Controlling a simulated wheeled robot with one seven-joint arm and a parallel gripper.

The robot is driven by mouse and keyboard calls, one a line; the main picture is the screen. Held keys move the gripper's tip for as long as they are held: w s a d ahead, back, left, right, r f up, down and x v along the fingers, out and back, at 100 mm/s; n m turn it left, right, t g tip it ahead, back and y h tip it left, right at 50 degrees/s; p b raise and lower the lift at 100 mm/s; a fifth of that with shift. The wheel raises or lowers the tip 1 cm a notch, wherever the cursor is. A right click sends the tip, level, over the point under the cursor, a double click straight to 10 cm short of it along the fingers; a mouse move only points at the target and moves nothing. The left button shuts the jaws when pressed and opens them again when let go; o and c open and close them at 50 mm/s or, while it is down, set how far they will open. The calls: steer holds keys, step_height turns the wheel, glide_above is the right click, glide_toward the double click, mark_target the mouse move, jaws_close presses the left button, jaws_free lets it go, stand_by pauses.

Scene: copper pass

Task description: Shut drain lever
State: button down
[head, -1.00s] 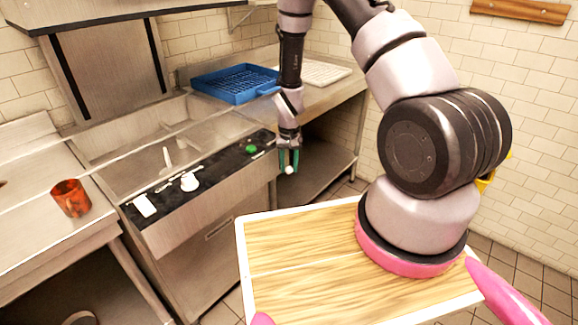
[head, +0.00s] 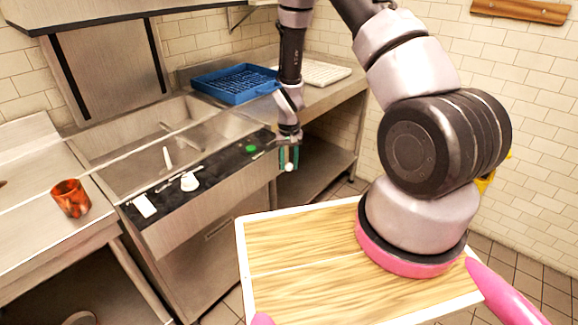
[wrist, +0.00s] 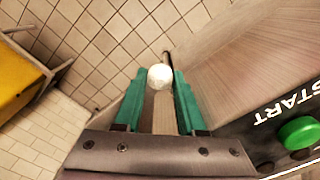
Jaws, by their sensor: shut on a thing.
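The drain lever ends in a white ball knob (head: 289,167) beside the right end of the dishwashing unit's front. My gripper (head: 288,157) has green fingers and points down there. In the wrist view, the white knob (wrist: 160,77) shows at the tips of the green fingers (wrist: 160,100), with a finger on each side. My gripper is shut on the lever. Where the lever joins the unit is hidden or too small to tell.
A black control panel (head: 160,208) with a green button (head: 251,149) is left of my gripper; the button (wrist: 299,132) is labelled START. A blue rack (head: 235,84) stands on the counter behind. An orange mug (head: 70,198) stands at left. Floor space lies below the gripper.

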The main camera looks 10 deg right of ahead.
mark_target(289, 163)
step_height(289, 163, up, 5)
steer(key=shift+r, duration=0.15)
steer(key=shift+w, duration=0.1)
steer(key=c, duration=0.5)
jaws_free()
step_height(289, 163, up, 11)
steer(key=shift+f, duration=0.1)
